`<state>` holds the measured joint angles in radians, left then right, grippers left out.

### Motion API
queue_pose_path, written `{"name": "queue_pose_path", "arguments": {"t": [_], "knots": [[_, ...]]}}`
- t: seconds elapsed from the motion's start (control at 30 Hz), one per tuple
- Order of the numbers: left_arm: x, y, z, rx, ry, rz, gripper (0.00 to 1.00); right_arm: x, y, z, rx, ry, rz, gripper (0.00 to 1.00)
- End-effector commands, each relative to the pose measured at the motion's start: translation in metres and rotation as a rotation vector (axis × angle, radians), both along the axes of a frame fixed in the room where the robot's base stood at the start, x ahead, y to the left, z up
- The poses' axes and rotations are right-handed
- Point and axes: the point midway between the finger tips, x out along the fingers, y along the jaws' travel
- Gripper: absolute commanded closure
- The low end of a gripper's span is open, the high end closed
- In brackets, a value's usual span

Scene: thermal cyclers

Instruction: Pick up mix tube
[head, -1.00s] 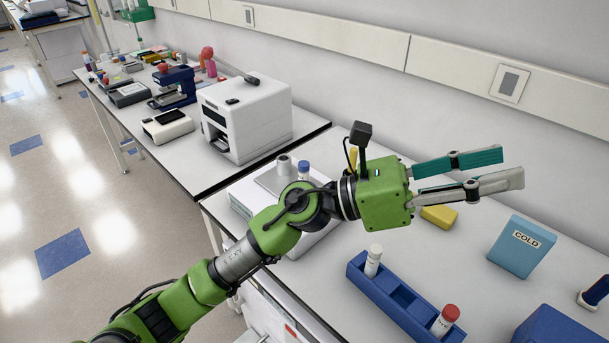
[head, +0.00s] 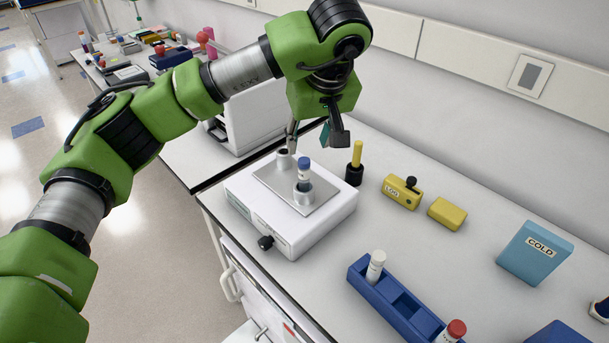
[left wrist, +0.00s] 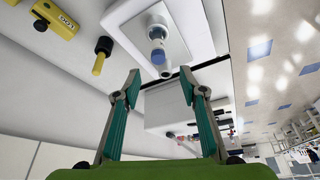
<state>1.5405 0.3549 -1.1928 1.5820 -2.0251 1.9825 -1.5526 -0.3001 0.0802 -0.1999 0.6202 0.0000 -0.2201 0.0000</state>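A white tube with a blue cap (head: 304,172) stands upright in a holder on the metal plate of a white benchtop device (head: 310,228). I take it as the mix tube, though no label can be read. It also shows in the left wrist view (left wrist: 157,53), just beyond the fingertips and roughly between them. My left gripper (left wrist: 160,74) is open and empty, its two teal-padded fingers spread. In the head view, the gripper points down above and behind the tube, partly hidden by its own wrist. My right gripper is in neither view.
A black holder with a yellow stick (head: 356,163), yellow blocks (head: 448,213), a blue COLD box (head: 535,253) and a blue rack (head: 398,304) with white- and red-capped tubes stand to the right. A white machine (head: 248,125) stands behind.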

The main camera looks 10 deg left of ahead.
Motion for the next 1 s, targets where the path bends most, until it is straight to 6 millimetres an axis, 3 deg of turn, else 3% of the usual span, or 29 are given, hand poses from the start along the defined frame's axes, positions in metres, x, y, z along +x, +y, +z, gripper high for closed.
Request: {"name": "queue_pose_path", "arguments": {"t": [0.3, 0.53, 0.8, 1.0], "knots": [[0.018, 0.011, -0.055, -0.003, 0.007, 0.000, 0.62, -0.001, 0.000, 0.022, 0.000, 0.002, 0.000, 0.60], [0.024, 0.013, -0.072, -0.004, 0.004, -0.002, 0.62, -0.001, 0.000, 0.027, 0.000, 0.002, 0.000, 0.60], [0.031, 0.015, -0.100, -0.005, 0.008, 0.000, 0.62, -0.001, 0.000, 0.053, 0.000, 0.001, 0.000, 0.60], [0.038, 0.019, -0.119, -0.006, 0.005, -0.001, 0.62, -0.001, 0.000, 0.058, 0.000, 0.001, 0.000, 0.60]]}}
